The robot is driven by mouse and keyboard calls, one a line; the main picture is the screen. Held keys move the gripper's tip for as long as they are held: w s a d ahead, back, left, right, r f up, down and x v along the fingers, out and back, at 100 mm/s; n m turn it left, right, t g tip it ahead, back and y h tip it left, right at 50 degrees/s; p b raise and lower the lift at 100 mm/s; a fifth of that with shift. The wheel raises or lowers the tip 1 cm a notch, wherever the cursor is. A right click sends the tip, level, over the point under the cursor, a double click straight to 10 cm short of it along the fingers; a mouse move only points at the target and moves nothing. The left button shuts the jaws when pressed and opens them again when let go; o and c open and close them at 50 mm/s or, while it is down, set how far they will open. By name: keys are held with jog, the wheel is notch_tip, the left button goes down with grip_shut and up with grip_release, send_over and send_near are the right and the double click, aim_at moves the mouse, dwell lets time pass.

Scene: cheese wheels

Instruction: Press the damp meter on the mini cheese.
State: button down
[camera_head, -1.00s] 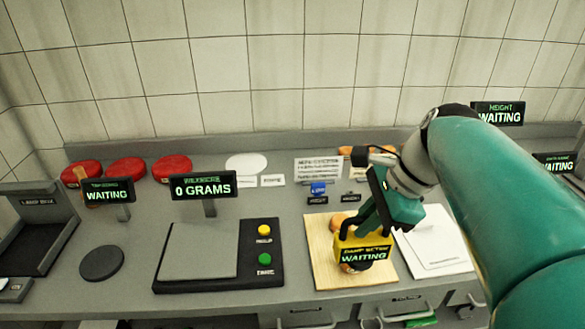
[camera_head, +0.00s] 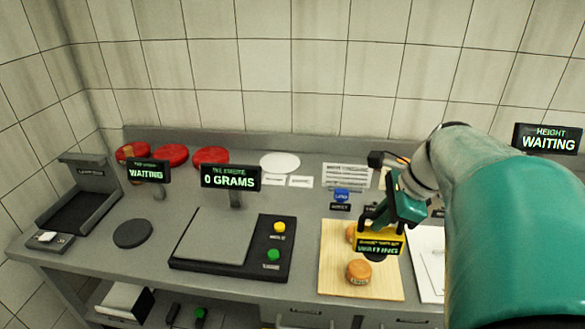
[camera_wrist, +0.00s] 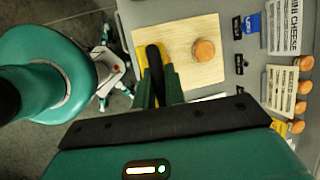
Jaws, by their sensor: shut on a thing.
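My gripper (camera_head: 384,222) is shut on the yellow damp meter (camera_head: 363,240), whose dark display reads WAITING. The meter is over the wooden board (camera_head: 333,282). An orange-brown mini cheese (camera_head: 359,272) lies on the board, in front of and below the meter in the head view. A second one (camera_head: 350,233) is partly hidden behind the meter. In the wrist view, my gripper (camera_wrist: 159,88) points down at the board (camera_wrist: 205,82), and one mini cheese (camera_wrist: 204,50) is right of the fingers. I cannot tell whether the meter touches anything.
A scale (camera_head: 213,238) with yellow and green buttons reads 0 GRAMS left of the board. Red cheese wheels (camera_head: 170,155) lie at the back left. A white sheet or board (camera_head: 428,262) is to the right. A small blue item (camera_head: 342,195) stands behind the board.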

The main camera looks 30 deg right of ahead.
jog(key=d+x, duration=0.1)
jog(key=x, duration=0.6)
jog(key=shift+w+d+f, duration=0.2)
jog(key=shift+w+f, duration=0.05)
jog(key=shift+f, duration=0.1)
jog(key=shift+f, duration=0.7)
dwell(1.8)
jog(key=shift+r, duration=0.1)
notch_tip(320, 180, up, 8)
dwell(0.6)
dwell(0.5)
